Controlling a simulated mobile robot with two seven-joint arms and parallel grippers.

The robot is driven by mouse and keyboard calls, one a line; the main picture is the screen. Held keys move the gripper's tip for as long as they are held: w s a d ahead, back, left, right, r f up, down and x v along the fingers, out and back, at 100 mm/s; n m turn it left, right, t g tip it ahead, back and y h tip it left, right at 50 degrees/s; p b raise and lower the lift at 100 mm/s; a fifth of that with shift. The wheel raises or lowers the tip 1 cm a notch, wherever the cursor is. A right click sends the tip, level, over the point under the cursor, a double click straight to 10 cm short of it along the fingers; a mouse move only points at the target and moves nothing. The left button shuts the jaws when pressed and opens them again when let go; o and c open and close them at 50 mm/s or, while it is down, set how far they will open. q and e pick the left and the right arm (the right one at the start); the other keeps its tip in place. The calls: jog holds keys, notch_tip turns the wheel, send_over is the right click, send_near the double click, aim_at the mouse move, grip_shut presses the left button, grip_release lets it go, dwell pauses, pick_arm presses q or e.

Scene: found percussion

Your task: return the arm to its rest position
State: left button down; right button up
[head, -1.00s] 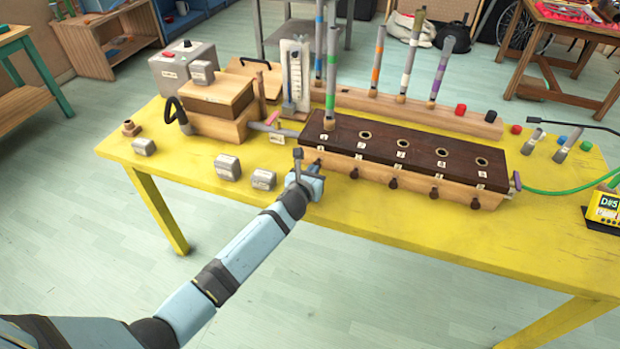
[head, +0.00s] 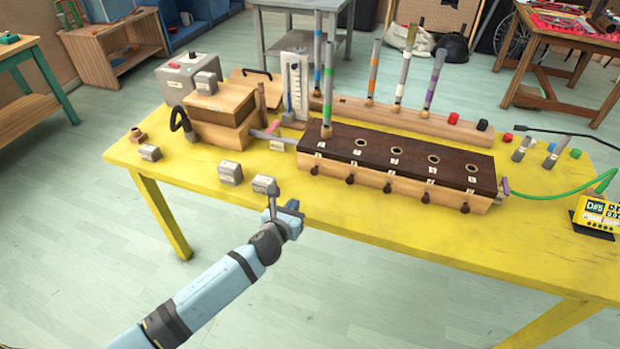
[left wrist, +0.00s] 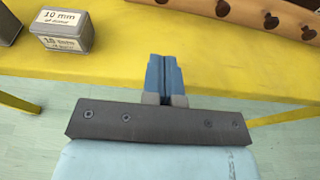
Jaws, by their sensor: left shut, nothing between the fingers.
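My left arm comes in from the lower left of the head view. Its gripper (head: 291,213) is over the front edge of the yellow table (head: 400,225), in front of a small grey weight block (head: 265,187). In the left wrist view the blue fingers (left wrist: 164,78) are pressed together with nothing between them. A grey block labelled "10 mm" (left wrist: 68,34) stands on the table to their left, apart from them. My right gripper is not in view.
A dark-topped wooden chest with round holes (head: 400,158) stands right of the gripper, with small knobs along its front. More grey blocks (head: 230,173), a bellows box (head: 215,115) and a yellow tuner (head: 598,215) are on the table. Open floor (head: 330,305) lies in front.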

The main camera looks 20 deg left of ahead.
pick_arm(q)
jog(key=s+d+f+n+g+h, duration=0.1)
jog(key=s+d+f+n+g, duration=0.15)
jog(key=s+n, duration=1.3)
jog(key=s+d+f+n+g+h, duration=0.15)
jog(key=s+f+n, duration=0.25)
jog(key=s+n, duration=1.1)
notch_tip(320, 180, up, 12)
jog(key=w+a+n+p, duration=0.1)
jog(key=w+n+p, duration=0.1)
jog(key=p, duration=1.1)
jog(key=shift+w+a+n, duration=0.25)
jog(key=shift+a+n, duration=0.15)
jog(key=shift+n, duration=0.15)
